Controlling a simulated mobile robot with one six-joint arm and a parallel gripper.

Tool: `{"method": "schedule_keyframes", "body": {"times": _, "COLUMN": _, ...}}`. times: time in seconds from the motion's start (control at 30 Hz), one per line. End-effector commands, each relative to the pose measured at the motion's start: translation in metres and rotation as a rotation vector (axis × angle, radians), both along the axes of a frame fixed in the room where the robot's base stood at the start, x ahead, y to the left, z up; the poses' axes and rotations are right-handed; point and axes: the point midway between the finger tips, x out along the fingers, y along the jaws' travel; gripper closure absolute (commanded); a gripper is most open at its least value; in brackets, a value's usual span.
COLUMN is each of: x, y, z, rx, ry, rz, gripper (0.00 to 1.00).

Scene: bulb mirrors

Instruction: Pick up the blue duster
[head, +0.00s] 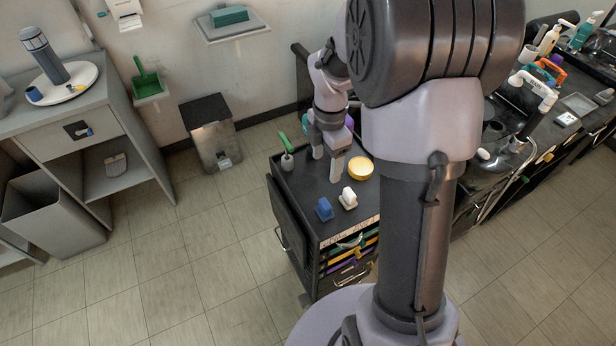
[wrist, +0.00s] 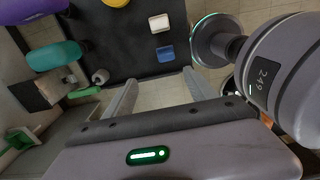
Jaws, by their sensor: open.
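The blue duster (head: 324,209) looks like a small blue block on the black top of the drawer cart (head: 310,192), near its front edge. A similar white block (head: 348,198) stands just to its right, apart from it. My gripper (head: 327,168) is open and empty above the cart top, behind the blue duster in the head view. In the wrist view the blue duster (wrist: 166,53) lies beyond the fingertips (wrist: 160,77), roughly between their lines, with the white block (wrist: 159,23) past it. Neither finger touches the duster.
A yellow bowl (head: 361,168) and a green-handled brush in a grey holder (head: 287,161) also stand on the cart. Teal (wrist: 55,55) and purple (wrist: 30,8) items show at left in the wrist view. A cluttered black counter (head: 545,120) is at right.

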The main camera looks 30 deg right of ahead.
Motion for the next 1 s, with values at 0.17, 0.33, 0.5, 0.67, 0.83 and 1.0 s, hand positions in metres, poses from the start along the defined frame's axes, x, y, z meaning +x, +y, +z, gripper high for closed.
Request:
{"method": "schedule_keyframes", "body": {"times": 0.17, "x": -0.002, "y": 0.001, "z": -0.058, "rx": 0.002, "ry": 0.005, "rz": 0.000, "gripper": 0.35}}
{"method": "schedule_keyframes", "body": {"times": 0.33, "x": -0.002, "y": 0.001, "z": -0.102, "rx": 0.002, "ry": 0.003, "rz": -0.001, "gripper": 0.35}}
{"method": "schedule_keyframes", "body": {"times": 0.5, "x": -0.002, "y": 0.001, "z": -0.119, "rx": 0.001, "ry": 0.001, "rz": -0.001, "gripper": 0.35}}
{"method": "schedule_keyframes", "body": {"times": 0.67, "x": -0.006, "y": 0.002, "z": -0.143, "rx": 0.001, "ry": 0.001, "rz": -0.001, "gripper": 0.35}}
{"method": "schedule_keyframes", "body": {"times": 0.83, "x": -0.008, "y": 0.003, "z": -0.172, "rx": 0.001, "ry": 0.002, "rz": -0.002, "gripper": 0.35}}
{"method": "schedule_keyframes", "body": {"times": 1.0, "x": -0.008, "y": 0.003, "z": -0.169, "rx": 0.000, "ry": 0.000, "rz": -0.002, "gripper": 0.35}}
